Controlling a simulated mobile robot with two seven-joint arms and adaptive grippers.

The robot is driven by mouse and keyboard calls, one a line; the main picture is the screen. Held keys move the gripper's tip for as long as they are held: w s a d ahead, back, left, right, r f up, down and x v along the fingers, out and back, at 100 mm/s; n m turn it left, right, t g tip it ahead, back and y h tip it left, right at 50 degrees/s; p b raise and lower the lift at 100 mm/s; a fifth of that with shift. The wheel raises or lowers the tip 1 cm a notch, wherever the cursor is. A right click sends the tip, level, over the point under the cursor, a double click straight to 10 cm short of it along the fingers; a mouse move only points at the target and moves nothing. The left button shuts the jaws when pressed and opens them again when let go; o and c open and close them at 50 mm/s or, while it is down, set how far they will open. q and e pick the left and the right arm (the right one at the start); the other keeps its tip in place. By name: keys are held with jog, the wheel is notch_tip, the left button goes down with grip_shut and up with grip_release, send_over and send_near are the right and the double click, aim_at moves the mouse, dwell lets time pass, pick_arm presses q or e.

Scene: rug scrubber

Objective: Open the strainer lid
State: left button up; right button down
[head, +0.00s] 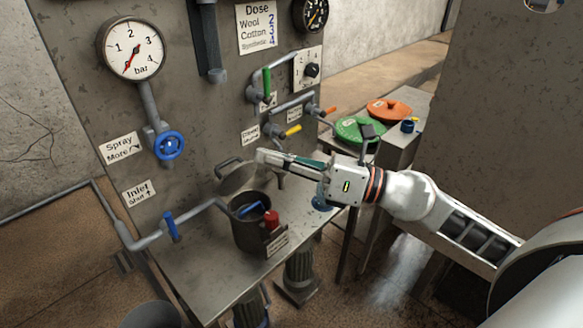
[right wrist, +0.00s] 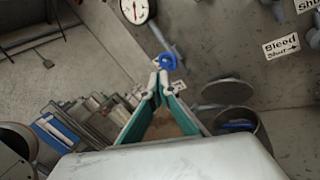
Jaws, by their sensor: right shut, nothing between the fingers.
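The strainer (head: 251,235) is a dark round pot on the metal table, with a blue piece (head: 251,209) showing in its open mouth. Its grey lid (head: 238,179) stands tilted up behind the mouth, with a handle (head: 228,162) at its upper left. In the right wrist view the strainer (right wrist: 262,136) and raised lid (right wrist: 226,92) are at the right. My right gripper (head: 260,155) is shut and empty, its tips near the lid's upper right edge in the head view; I cannot tell whether they touch. Its fingertips meet in the right wrist view (right wrist: 158,78). My left gripper is out of view.
A red knob (head: 271,219) is at the strainer's front. A pipe with a blue lever (head: 170,225) runs in from the left. The panel behind carries a blue wheel (head: 169,146), a gauge (head: 132,49) and coloured levers. Green (head: 360,130) and orange (head: 389,110) lids lie on a side table.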

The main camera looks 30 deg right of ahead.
notch_tip(320, 180, down, 4)
jog(key=w+d+n+g+h, duration=0.2)
jog(key=n+h, duration=0.1)
jog(key=h, duration=0.2)
send_near(240, 171)
jog(key=shift+n+g, duration=0.4)
jog(key=shift+x, duration=3.05)
jog(key=shift+w+r, duration=0.1)
jog(key=shift+w, duration=0.15)
